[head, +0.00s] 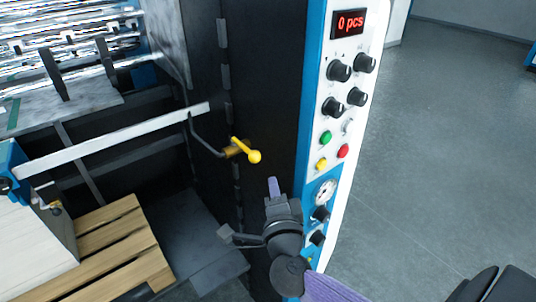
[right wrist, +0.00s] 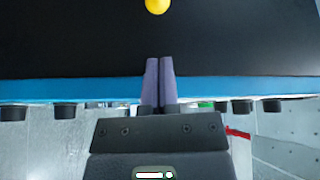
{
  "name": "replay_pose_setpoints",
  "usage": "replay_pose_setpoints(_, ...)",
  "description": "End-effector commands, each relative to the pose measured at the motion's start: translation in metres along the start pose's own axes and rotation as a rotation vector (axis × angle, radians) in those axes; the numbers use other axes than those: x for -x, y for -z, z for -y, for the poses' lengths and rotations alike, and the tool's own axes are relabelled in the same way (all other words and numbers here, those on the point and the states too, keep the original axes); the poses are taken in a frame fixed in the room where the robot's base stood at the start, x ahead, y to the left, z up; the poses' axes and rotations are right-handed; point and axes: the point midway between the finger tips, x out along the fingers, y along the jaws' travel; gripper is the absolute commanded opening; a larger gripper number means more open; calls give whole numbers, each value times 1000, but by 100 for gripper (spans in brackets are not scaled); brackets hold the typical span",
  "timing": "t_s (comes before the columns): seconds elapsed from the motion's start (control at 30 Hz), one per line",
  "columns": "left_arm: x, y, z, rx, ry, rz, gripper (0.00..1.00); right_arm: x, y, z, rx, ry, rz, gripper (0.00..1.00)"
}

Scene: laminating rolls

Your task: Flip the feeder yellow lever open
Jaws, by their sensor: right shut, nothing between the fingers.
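The yellow lever (head: 246,151) sits on the dark side face of the machine, its round knob pointing down and right in the head view. In the right wrist view the yellow knob (right wrist: 157,5) shows at the top edge, beyond the fingertips. My right gripper (head: 273,184) is below and slightly right of the lever in the head view. Its two purple fingers (right wrist: 159,62) are closed together with nothing between them, and they look apart from the knob. My left gripper is not in view.
The control panel (head: 333,139) with knobs, buttons and a "0 pcs" display stands right of the lever. A bent grey bar (head: 206,140) is left of it. A white rail (head: 110,142) and wooden pallet (head: 112,252) lie left. Open floor (head: 450,130) is at right.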

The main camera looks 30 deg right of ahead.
Motion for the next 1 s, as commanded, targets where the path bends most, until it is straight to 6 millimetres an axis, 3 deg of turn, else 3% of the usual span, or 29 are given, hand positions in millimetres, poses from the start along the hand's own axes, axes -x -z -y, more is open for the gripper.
replay_pose_setpoints(0.3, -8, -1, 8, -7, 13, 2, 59, -62, 0, -1, 2, 3, -2, 0)
replay_pose_setpoints(0.43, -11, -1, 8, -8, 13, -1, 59, -81, 0, -1, 3, 2, -2, 0)
replay_pose_setpoints(0.6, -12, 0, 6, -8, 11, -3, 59, -91, 0, 0, 2, 1, -1, 0)
replay_pose_setpoints(1.0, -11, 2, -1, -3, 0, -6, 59, -91, 0, 0, 1, -2, -7, 0)
